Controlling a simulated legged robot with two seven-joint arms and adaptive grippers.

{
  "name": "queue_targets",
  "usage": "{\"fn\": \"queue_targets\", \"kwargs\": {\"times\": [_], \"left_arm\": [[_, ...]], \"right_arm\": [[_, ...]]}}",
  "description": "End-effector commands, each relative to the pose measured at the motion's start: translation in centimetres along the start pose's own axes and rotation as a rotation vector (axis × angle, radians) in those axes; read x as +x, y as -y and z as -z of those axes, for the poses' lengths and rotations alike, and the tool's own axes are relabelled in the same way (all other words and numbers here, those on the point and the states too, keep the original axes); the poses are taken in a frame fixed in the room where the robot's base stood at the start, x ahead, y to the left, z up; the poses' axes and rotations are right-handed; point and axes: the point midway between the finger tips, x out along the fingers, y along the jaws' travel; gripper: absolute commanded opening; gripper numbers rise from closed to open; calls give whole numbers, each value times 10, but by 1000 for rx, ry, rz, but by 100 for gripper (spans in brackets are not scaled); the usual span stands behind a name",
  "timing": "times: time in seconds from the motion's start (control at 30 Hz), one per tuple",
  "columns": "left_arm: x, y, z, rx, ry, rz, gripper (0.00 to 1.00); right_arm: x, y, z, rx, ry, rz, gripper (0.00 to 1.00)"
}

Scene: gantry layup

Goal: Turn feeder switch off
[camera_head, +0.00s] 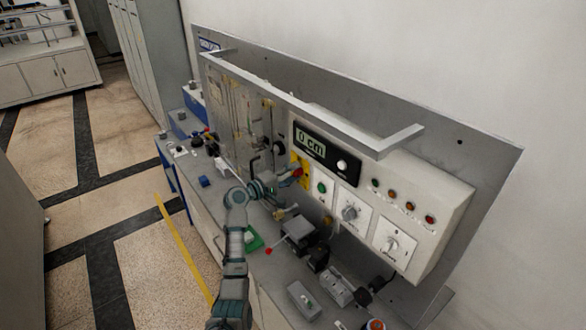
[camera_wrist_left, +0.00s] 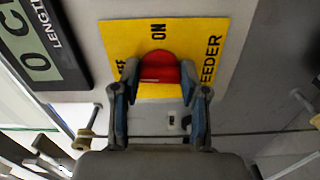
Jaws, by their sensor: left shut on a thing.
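The feeder switch is a red knob (camera_wrist_left: 160,67) on a yellow plate (camera_wrist_left: 222,42) with ON, a partly covered OFF and FEEDER lettering. In the head view the yellow plate (camera_head: 304,166) sits on the panel below the display. My left gripper (camera_wrist_left: 159,90) is shut on the red knob, one finger on each side of it. In the head view my left gripper (camera_head: 284,179) reaches the knob from the left and hides part of it. Which mark the knob points to cannot be told. My right gripper is not in view.
A length display (camera_head: 326,152) reading 0 cm is just above the switch. A green button (camera_head: 322,187), a rotary dial (camera_head: 350,212) and several indicator lamps (camera_head: 409,206) are to the right. A metal bar (camera_head: 330,118) juts out above the panel. Small fixtures (camera_head: 298,232) crowd the bench below.

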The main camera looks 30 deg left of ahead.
Motion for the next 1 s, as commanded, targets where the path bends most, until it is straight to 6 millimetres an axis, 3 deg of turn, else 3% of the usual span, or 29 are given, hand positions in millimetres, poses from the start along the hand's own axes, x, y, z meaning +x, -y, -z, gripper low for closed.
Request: {"fn": "queue_targets", "kwargs": {"times": [0.2,0.73,0.77,0.8,0.83,1.0], "left_arm": [[0,1,1,-64,-3,3,9],[0,3,1,-85,-3,4,9],[0,3,1,-85,-3,4,51],[0,3,1,-85,-2,4,61],[0,3,1,-84,-2,4,68],[0,2,0,-83,-1,2,69]], "right_arm": [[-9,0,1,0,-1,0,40],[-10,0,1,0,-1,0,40],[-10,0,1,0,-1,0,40],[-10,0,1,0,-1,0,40],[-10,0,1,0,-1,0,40],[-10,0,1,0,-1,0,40]]}}
